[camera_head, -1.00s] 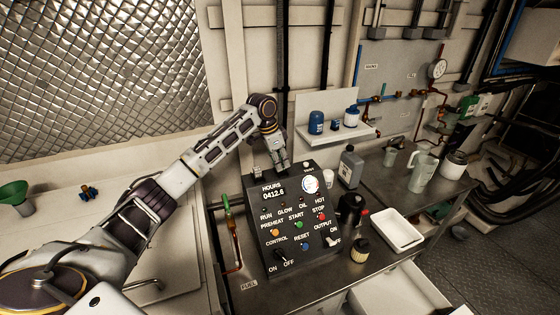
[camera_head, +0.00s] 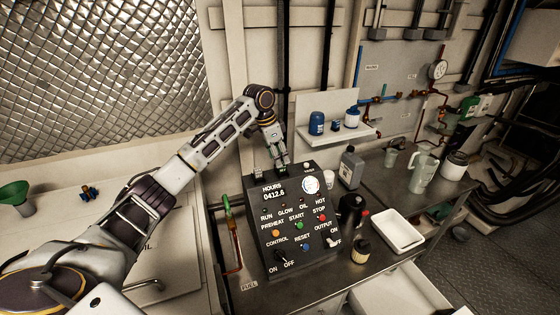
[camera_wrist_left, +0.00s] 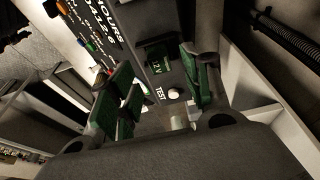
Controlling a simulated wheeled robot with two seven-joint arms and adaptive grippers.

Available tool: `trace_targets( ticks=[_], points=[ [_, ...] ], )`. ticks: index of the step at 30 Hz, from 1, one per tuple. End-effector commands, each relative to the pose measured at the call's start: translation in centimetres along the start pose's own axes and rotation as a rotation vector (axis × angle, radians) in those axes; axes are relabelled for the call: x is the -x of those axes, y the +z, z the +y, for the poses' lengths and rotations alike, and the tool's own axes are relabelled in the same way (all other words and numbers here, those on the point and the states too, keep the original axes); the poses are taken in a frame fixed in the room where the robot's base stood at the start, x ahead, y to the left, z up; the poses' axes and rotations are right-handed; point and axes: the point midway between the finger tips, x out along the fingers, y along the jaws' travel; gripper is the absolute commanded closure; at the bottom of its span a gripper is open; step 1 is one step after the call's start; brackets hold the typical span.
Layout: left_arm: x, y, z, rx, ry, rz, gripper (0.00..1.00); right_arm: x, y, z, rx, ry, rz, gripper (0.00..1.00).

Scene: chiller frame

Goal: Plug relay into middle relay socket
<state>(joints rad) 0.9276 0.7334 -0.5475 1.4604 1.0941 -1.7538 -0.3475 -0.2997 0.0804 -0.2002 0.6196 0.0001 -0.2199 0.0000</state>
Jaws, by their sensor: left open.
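A dark block with a green, marked face (camera_wrist_left: 159,63), which looks like the relay, is at the top of the dark control box in the left wrist view. I cannot tell whether it is seated in a socket, and I cannot make out the middle socket. My left gripper (camera_head: 276,166) is over the back top edge of the control box in the head view. In the left wrist view its green-padded fingers (camera_wrist_left: 162,92) are spread apart, on either side of the block, with no clear contact. My right gripper is not in view.
The control box (camera_head: 283,259) has several buttons and switches; its white TEST button (camera_wrist_left: 174,94) is close to the fingers. A fuel pipe (camera_head: 236,240) runs along the left.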

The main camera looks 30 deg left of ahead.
Motion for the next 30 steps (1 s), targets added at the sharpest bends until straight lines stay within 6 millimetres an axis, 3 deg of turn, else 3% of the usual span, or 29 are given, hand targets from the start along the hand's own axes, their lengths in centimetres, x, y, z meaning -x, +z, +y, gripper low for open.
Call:
trace_targets(
  ticks=[15,21,30],
  points=[
    [7.4,0.0,-0.1,0.001,-0.001,0.001,0.51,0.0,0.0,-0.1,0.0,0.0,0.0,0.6],
    [8.6,0.0,0.0,0.0,0.0,0.0,0.51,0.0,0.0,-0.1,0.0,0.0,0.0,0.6],
    [8.8,0.0,0.0,0.0,0.0,-0.001,0.51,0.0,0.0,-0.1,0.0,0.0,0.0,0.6]
  ],
)
